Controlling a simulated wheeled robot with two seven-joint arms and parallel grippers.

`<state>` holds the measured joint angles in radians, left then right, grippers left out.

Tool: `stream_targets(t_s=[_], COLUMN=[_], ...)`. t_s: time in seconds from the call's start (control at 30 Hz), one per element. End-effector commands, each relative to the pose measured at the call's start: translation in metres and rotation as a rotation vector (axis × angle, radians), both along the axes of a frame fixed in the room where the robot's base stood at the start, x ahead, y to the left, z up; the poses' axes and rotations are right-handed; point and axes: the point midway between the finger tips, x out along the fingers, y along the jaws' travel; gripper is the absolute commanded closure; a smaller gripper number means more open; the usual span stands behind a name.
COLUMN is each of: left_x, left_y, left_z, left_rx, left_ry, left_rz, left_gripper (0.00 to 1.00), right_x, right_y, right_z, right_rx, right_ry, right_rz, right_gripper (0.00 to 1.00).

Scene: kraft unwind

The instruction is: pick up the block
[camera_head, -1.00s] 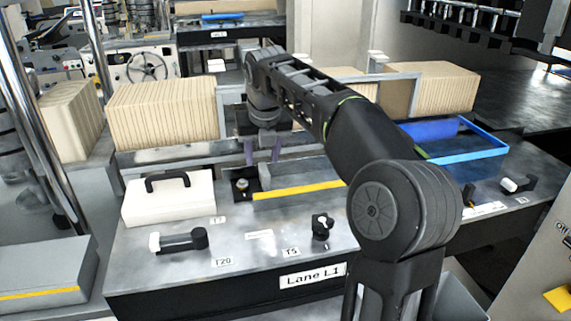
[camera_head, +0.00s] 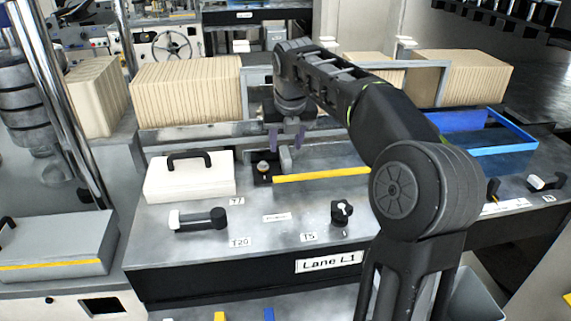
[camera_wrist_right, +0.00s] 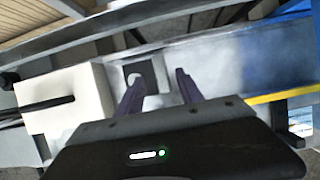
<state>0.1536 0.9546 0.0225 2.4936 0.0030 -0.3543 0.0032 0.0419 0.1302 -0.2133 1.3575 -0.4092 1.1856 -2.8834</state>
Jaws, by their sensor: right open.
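A white block (camera_head: 190,182) with a black handle (camera_head: 189,160) sits on the left part of the grey lane table. It also shows at the left of the right wrist view (camera_wrist_right: 68,108). My right gripper (camera_head: 287,138) is open and empty, to the right of the white block and farther back. Its two purple fingers point down near a small upright grey piece (camera_head: 286,158) and a dark plate with a round light knob (camera_head: 263,168). In the right wrist view the fingers (camera_wrist_right: 158,90) stand apart, with the dark plate (camera_wrist_right: 132,70) by the left one. My left gripper is not in view.
A yellow strip (camera_head: 320,174) runs along the table right of the dark plate. Black knobs (camera_head: 341,211) and a lever (camera_head: 198,220) stand in front. Tan stacks (camera_head: 187,90) line the back. A blue tray (camera_head: 510,130) is on the right. A grey box (camera_head: 55,243) is at left.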

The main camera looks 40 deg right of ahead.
Motion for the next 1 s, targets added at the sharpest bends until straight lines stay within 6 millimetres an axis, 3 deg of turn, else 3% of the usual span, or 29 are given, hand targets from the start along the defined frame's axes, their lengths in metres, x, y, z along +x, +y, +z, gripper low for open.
stream_targets(t_s=[0.17, 0.5, 1.0], left_x=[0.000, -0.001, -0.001], left_y=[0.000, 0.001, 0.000], left_z=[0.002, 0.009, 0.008], left_rx=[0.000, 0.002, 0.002], left_ry=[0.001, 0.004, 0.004], left_rz=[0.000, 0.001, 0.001], left_gripper=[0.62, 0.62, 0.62], right_x=[0.001, 0.013, 0.014], right_y=[-0.001, -0.009, -0.010], right_z=[-0.006, -0.047, -0.049], right_rx=[0.000, 0.000, 0.000], right_ry=[0.003, 0.001, 0.000], right_rz=[0.001, 0.000, 0.000], right_gripper=[0.56, 0.56, 0.56])
